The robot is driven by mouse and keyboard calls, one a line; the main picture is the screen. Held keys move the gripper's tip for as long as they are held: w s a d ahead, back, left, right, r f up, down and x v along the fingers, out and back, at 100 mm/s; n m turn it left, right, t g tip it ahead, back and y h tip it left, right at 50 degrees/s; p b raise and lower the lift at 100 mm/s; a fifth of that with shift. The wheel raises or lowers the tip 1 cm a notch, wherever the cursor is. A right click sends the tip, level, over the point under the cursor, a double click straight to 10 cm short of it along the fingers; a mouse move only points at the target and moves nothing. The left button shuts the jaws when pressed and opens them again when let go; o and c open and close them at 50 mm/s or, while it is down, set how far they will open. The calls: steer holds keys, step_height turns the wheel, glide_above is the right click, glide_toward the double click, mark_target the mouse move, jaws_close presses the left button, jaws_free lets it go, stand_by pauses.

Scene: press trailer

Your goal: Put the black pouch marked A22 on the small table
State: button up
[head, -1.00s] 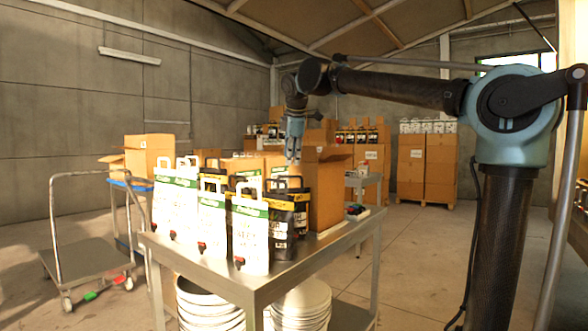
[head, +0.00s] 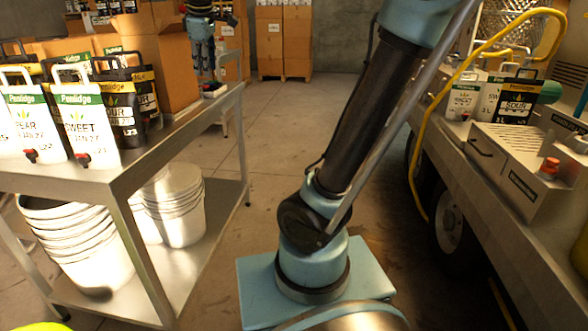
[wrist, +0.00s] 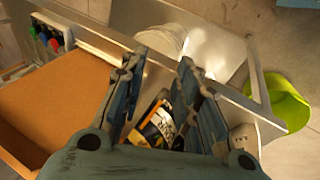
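Two black pouches with white and yellow labels stand at the right end of the pouch group on the metal table (head: 150,150) in the head view: a front one (head: 122,122) and one behind it (head: 148,92). I cannot read A22 on either. Another black pouch (head: 516,100) stands on the trailer at right. A small grey table (head: 230,62) stands partly hidden behind the gripper.
White pouches (head: 88,125) stand in front on the metal table, beside an open carton (head: 160,60). Stacked white buckets (head: 80,245) fill the lower shelf. A yellow hose (head: 425,150) hangs along the trailer. A lime green bucket (wrist: 290,105) shows in the wrist view.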

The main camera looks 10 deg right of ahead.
steer(key=s+d+f+m+g, duration=0.1)
steer(key=s+d+f+m, duration=0.7)
steer(key=d+f, duration=0.65)
steer(key=s+d+f+m, duration=0.3)
steer(key=s+f, duration=0.4)
steer(key=f, duration=0.2)
steer(key=s+d+f+m+g, duration=0.1)
steer(key=s+d+f+m, duration=0.2)
steer(key=s+f, duration=0.4)
step_height(320, 180, down, 3)
steer(key=shift+s+d+f+g+h, duration=0.15)
steer(key=shift+s+d+g+h, duration=0.2)
steer(key=shift+d, duration=0.45)
